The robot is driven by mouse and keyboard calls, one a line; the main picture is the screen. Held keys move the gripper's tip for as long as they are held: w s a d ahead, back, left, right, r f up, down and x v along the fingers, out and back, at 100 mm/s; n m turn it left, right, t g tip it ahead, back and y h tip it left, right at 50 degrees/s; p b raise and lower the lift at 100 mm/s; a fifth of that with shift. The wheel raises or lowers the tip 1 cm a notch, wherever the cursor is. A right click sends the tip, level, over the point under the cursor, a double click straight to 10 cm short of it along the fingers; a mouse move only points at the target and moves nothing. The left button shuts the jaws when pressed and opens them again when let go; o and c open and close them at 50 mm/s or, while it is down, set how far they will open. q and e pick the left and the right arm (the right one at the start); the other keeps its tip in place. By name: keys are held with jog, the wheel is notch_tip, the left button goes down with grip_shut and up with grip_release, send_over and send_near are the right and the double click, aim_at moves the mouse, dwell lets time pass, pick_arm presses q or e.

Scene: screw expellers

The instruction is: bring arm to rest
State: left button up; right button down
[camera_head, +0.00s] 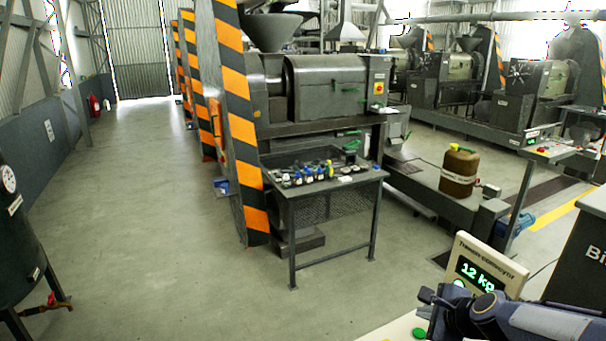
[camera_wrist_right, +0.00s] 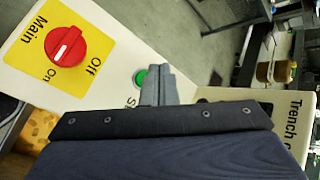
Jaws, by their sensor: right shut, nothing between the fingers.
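My right gripper (camera_head: 436,297) is at the lower right of the head view, with its arm coming in from the right edge. A red rotary knob (camera_wrist_right: 67,46) sits on a yellow plate marked Main, Off and On. My left gripper is not in view.
A dark metal table (camera_head: 330,192) with small items stands mid-floor before a grey screw press (camera_head: 325,88). A brown canister (camera_head: 459,172) stands on a low platform to the right. A dark tank (camera_head: 18,235) is at left. The concrete floor (camera_head: 150,200) is clear.

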jog(key=s+a+r+n+g+y, duration=0.1)
jog(key=s+a+n, duration=0.3)
jog(key=s+n, duration=0.6)
jog(key=s+a+r+n+g+y, duration=0.1)
jog(key=s+a+n, duration=0.4)
jog(key=s+n, duration=0.5)
jog(key=s+g, duration=0.1)
jog(key=s, duration=0.4)
jog(key=shift+r+n, duration=0.35)
jog(key=shift+n, duration=0.05)
jog(key=shift+d, duration=0.1)
